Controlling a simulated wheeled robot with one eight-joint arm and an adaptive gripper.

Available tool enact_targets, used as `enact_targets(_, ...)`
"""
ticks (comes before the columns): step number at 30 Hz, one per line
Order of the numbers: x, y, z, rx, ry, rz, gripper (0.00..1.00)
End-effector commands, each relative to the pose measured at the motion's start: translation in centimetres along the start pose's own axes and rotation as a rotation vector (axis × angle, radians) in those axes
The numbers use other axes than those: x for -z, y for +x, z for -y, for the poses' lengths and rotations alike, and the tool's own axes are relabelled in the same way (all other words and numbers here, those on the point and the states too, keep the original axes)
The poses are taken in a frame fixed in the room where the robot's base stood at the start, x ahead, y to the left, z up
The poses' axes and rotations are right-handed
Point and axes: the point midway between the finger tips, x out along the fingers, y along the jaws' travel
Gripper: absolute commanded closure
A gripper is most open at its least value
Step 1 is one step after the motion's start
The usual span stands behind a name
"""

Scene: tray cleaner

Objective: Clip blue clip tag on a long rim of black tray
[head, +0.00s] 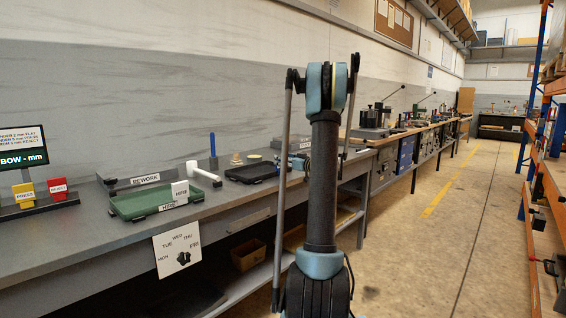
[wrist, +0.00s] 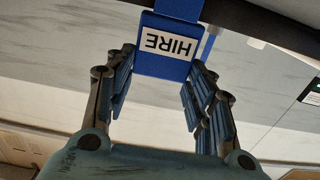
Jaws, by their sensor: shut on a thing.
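A blue clip tag (wrist: 163,66) with a white label reading HIRE shows in the wrist view, its lettering upside down. My gripper (wrist: 162,84) is shut on it, with the tag between the fingertips. A dark band crosses the top of the wrist view beside the tag; I cannot tell whether it is the tray or whether the tag touches it. The black tray (head: 252,174) lies on the bench in the head view, left of my arm.
A green tray (head: 150,202) with a white card on its rim sits left of the black tray. A screen (head: 22,148) is at far left. The aisle floor is clear at right.

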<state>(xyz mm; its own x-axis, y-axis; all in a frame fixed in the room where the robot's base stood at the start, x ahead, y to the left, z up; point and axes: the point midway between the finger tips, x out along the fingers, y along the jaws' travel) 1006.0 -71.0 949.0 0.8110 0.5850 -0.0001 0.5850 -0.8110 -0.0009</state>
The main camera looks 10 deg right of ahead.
Motion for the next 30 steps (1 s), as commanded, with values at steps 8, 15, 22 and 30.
enact_targets(8,-0.1,0.0,0.0,0.0,0.0,0.0,0.27)
enact_targets(15,-0.1,0.0,0.0,0.0,0.0,0.0,0.27)
enact_targets(22,-0.1,-1.9,-0.1,-0.002,0.0,0.0,0.27)
enact_targets(30,-0.2,-7.1,-0.2,-0.004,0.0,0.001,0.27)
